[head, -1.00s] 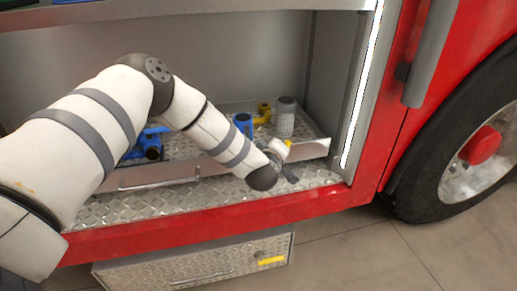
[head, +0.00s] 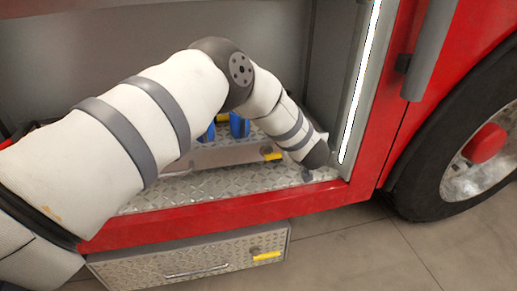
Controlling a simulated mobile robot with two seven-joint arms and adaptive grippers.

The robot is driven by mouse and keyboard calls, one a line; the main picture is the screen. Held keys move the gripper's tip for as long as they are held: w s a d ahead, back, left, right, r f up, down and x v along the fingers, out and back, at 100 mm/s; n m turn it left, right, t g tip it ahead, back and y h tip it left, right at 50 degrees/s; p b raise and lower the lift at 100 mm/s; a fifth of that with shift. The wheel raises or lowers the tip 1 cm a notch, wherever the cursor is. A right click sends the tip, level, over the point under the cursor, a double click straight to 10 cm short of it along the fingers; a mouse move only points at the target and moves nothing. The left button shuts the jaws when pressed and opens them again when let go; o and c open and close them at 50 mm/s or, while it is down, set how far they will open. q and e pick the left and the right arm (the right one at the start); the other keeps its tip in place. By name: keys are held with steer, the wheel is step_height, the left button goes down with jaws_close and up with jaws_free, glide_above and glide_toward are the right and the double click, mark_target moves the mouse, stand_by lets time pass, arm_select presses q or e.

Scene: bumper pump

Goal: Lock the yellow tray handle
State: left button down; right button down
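The tray (head: 215,156) sits low in the truck compartment, its metal front partly hidden by my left arm. A yellow handle (head: 272,156) lies roughly level along the right part of the tray front, beside a small dark knob. My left arm reaches across the tray. My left gripper (head: 308,175) is to the right of the yellow handle and apart from it in the picture. It is mostly hidden behind my wrist; only a small dark part shows, so its opening is unclear. My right gripper is out of view.
Blue items (head: 238,124) and a yellow piece (head: 222,118) show behind the tray front. A closed lower drawer (head: 190,266) has its own level yellow handle (head: 266,256). The red door frame (head: 372,150) and wheel (head: 465,150) stand at right. Bare tread-plate floor (head: 235,181) lies before the tray.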

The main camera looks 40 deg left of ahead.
arm_select(q)
steer(key=shift+w+d+f, duration=0.2)
steer(key=shift+f, duration=0.1)
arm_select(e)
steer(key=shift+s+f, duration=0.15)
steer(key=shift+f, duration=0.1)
